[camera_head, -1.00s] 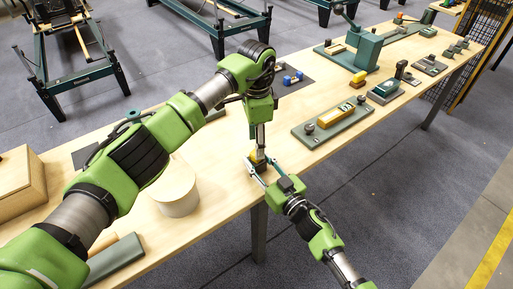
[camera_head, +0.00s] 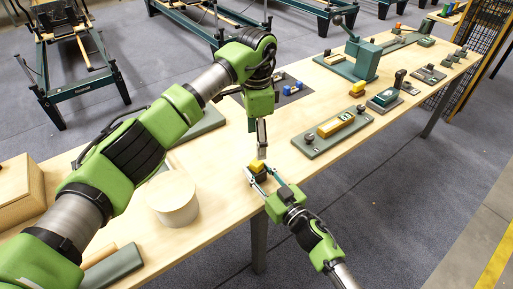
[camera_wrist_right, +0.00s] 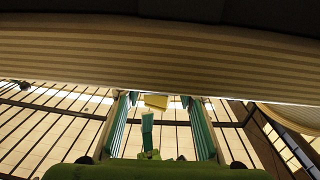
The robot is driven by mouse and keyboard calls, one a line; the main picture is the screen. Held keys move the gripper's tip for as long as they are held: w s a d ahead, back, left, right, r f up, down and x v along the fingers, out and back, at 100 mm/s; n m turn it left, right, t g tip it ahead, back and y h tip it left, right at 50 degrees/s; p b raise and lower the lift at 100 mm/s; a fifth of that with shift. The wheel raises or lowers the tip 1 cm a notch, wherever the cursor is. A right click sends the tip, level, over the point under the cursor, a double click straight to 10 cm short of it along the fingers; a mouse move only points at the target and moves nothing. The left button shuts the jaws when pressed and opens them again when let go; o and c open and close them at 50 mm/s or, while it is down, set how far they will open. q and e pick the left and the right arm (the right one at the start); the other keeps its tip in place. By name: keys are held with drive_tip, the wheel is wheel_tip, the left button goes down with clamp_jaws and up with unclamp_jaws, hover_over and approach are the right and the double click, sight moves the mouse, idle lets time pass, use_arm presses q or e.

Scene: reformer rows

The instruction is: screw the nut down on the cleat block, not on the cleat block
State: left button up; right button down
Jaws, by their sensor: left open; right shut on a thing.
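A small yellow-topped block with a dark lower part (camera_head: 258,166) is at the table's near edge. My right gripper (camera_head: 262,177) is shut on it from the near side. In the right wrist view, the yellow piece (camera_wrist_right: 156,102) shows between the two teal fingers (camera_wrist_right: 160,130). My left gripper (camera_head: 262,152) points straight down just above the block. It is open, though its narrow fingers look close together from here. I cannot make out a nut on the block or between the left fingers. I cannot tell which piece is the cleat block.
A grey-green plate with a yellow bar and dark knob (camera_head: 333,132) lies to the right. A dark mat (camera_head: 290,92) holds a blue part. A white cylinder (camera_head: 172,200) and wooden box (camera_head: 20,188) stand left.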

use_arm(q)
wheel_tip(320, 180, up, 7)
idle(0.3)
drive_tip(key=shift+r, duration=0.1)
use_arm(e)
drive_tip(key=c, duration=1.3)
unclamp_jaws()
drive_tip(key=v, duration=1.2)
drive_tip(key=shift+f, duration=0.1)
